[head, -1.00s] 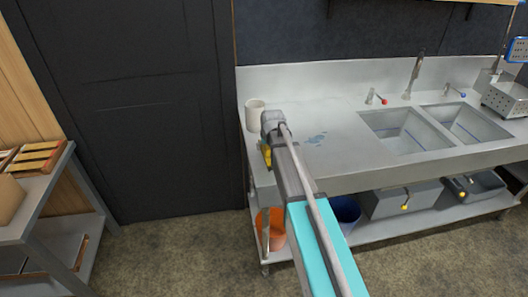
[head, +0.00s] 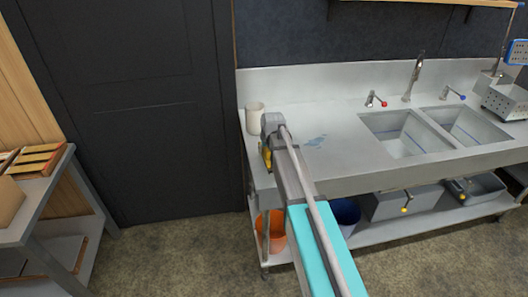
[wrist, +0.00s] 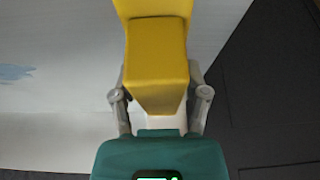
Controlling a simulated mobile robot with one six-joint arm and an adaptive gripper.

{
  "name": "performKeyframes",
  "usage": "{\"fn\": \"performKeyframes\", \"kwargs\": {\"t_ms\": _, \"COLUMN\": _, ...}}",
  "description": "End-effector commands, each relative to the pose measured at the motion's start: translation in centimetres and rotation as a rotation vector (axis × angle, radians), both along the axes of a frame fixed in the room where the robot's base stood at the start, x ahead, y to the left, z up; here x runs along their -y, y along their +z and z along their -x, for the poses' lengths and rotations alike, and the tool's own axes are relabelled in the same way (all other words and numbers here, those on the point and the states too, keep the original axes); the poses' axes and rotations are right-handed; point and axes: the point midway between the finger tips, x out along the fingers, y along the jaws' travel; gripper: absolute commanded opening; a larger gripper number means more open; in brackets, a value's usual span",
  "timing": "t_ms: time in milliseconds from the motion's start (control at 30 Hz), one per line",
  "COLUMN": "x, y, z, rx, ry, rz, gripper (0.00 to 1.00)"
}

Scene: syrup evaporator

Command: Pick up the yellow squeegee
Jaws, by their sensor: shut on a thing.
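The yellow squeegee (wrist: 157,55) fills the upper middle of the wrist view, between the two grey fingers of my gripper (wrist: 160,98). My gripper is shut on it. In the head view only a small yellow part of the squeegee (head: 267,157) shows beside my arm, at the left end of the steel counter (head: 345,110). My arm hides the rest of it and most of the gripper. I cannot tell whether the squeegee still touches the counter.
A white cup (head: 255,116) stands on the counter close behind my gripper. A blue wet patch (head: 315,141) lies to the right, before the sinks (head: 405,135). An orange bucket (head: 272,228) and a blue bucket (head: 346,213) stand below. A dark door (head: 130,110) is at left.

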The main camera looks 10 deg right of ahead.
Motion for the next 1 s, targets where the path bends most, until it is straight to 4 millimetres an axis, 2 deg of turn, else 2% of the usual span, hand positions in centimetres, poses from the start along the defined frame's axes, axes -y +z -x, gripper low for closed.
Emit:
{"fn": "performKeyframes", "kwargs": {"t_ms": 367, "x": 0.0, "y": 1.4, "z": 0.0, "rx": 0.0, "ry": 0.0, "rz": 0.0, "gripper": 0.04}}
{"fn": "performKeyframes", "kwargs": {"t_ms": 667, "x": 0.0, "y": 4.2, "z": 0.0, "rx": 0.0, "ry": 0.001, "rz": 0.0, "gripper": 0.04}}
{"fn": "performKeyframes", "kwargs": {"t_ms": 1000, "x": 2.1, "y": 8.3, "z": 2.9, "rx": 0.0, "ry": 0.0, "rz": 0.0, "gripper": 0.04}}
